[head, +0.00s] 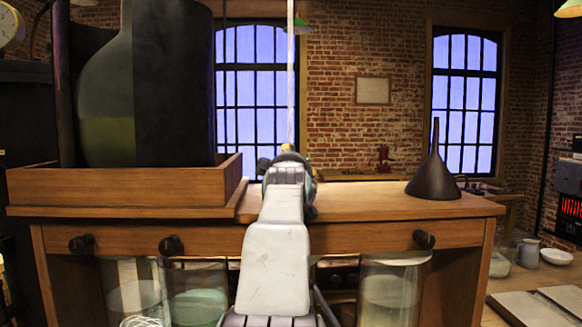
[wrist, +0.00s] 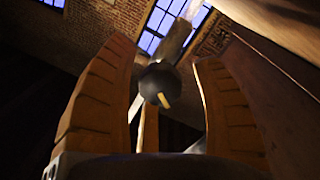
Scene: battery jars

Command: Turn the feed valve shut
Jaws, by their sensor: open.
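In the wrist view, a dark rounded knob with a short pale-yellow mark (wrist: 157,83) shows between my fingers, with a grey bar running up behind it. It looks like the feed valve. My gripper (wrist: 163,52) is open, with one ridged orange-brown finger on each side of the knob; I cannot tell whether either touches it. In the head view, my gripper (head: 287,160) is at the bench top, seen from behind my arm. A pale upright tube (head: 291,70) rises just behind it, with a small yellow part at its foot. My arm hides the valve there.
A large dark jar (head: 160,80) stands in a wooden tray (head: 120,190) on the left. A dark funnel (head: 434,175) stands on the bench (head: 360,203) at right. Dark knobs (head: 171,245) stick out of the bench front. Glass jars (head: 393,295) stand below.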

